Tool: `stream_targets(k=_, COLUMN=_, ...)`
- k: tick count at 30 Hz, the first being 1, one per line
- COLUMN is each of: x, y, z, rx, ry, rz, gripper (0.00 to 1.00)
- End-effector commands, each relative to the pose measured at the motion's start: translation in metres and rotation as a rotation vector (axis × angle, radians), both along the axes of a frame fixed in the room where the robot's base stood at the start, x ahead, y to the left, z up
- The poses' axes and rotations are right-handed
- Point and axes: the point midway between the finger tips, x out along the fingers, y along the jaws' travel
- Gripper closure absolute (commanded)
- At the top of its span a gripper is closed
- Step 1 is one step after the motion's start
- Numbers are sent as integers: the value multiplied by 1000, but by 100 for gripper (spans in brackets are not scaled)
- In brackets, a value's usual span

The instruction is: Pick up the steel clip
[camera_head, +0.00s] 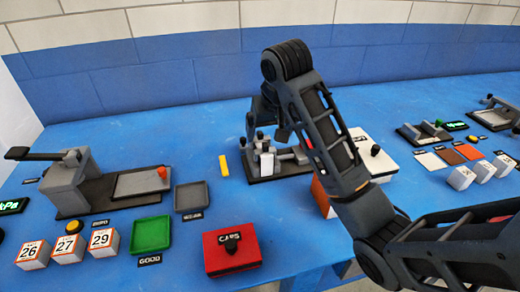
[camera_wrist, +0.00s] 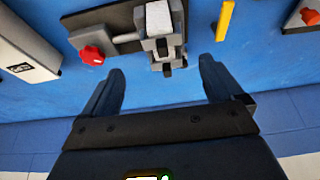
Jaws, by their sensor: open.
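A small fixture with a dark base (camera_head: 294,166) stands near the middle of the blue table. A pale grey-white block (camera_head: 266,165) sits at its left end; it also shows in the wrist view (camera_wrist: 158,17), on a grey clamp-like part (camera_wrist: 163,45). I cannot tell for sure which piece is the steel clip. My gripper (camera_head: 267,134) is above and behind this fixture, partly hidden by my arm. In the wrist view my gripper (camera_wrist: 160,82) has its fingers wide apart, with nothing between them, and the clamp-like part lies just beyond the tips.
A yellow bar (camera_head: 222,165) stands left of the fixture. A red box (camera_head: 232,252), green tray (camera_head: 151,234) and grey tray (camera_head: 191,197) lie towards the front left. A white box with a dark knob (camera_head: 376,152) stands right. A tiled wall rises behind.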

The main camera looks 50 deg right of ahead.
Motion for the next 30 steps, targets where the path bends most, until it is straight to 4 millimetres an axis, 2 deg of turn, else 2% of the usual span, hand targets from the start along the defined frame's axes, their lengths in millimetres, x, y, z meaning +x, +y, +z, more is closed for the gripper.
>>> stream_targets(k=3, x=3, y=-2, z=-14, rx=-1, ry=-1, rz=1, gripper=6)
stream_targets(k=14, x=9, y=-4, z=-28, rx=0, ry=-1, rz=1, gripper=6)
stream_targets(k=24, x=23, y=-11, z=-64, rx=1, ry=-1, rz=0, gripper=6)
stream_targets(k=30, x=24, y=-12, z=-66, rx=0, ry=-2, rz=0, gripper=6)
